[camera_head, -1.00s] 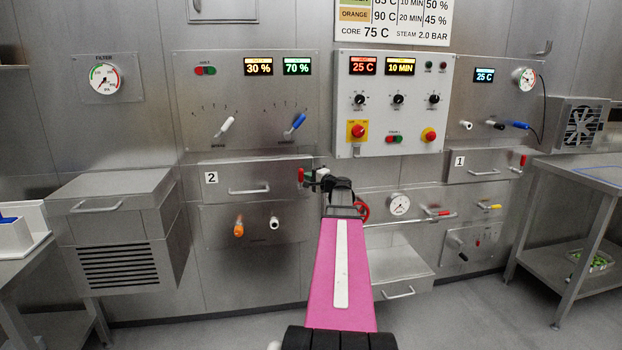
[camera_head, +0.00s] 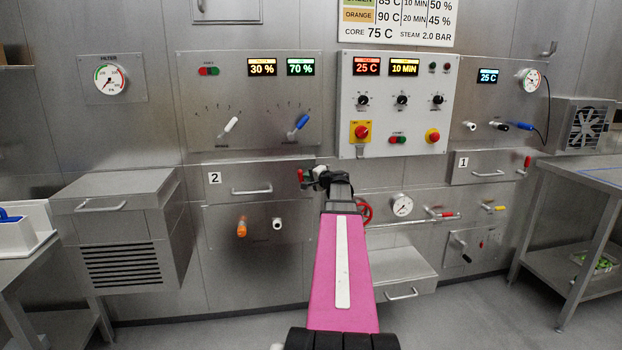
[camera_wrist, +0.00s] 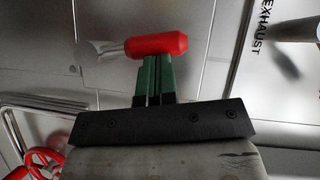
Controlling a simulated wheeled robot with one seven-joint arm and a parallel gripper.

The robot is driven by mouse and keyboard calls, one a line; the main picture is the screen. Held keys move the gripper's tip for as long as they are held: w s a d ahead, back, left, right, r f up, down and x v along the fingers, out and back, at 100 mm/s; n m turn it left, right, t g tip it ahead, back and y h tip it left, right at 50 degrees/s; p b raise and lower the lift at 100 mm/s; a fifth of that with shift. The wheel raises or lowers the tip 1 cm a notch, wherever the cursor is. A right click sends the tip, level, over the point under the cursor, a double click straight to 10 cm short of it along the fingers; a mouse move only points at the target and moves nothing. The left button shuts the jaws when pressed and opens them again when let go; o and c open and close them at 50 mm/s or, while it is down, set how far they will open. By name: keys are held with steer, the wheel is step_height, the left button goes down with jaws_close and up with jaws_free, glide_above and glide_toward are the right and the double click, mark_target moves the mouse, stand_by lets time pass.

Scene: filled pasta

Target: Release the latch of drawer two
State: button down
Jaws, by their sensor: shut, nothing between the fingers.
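Drawer two (camera_head: 270,181) is the steel front with the label 2 and a bar handle, left of my arm, and it looks closed. Its latch has a red grip (camera_head: 300,175) at the drawer's right end. In the wrist view the red grip (camera_wrist: 157,45) lies across the picture, with a pale metal part (camera_wrist: 100,49) at its left end. My gripper (camera_head: 309,179) is at the latch. Its green fingers (camera_wrist: 154,62) are shut together, their tips right at the red grip's edge. Whether they touch it I cannot tell. Nothing is between them.
A control panel (camera_head: 398,120) with knobs and buttons is above my arm. A red valve wheel (camera_head: 365,212) and a gauge (camera_head: 402,206) are just right of my arm. An orange-handled tap (camera_head: 241,228) is below the drawer. Drawer one (camera_head: 478,168) is farther right.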

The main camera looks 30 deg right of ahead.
mark_target(296, 178)
steer(key=a+n+h, duration=0.1)
steer(key=w+a+n+g, duration=0.1)
steer(key=a, duration=0.1)
steer(key=a+n+g+h, duration=0.1)
steer(key=n, duration=0.1)
steer(key=shift+w+a+f+h, duration=0.3)
steer(key=shift+a+f, duration=0.05)
steer(key=shift+a, duration=0.15)
stand_by(0.5)
steer(key=shift+r, duration=0.1)
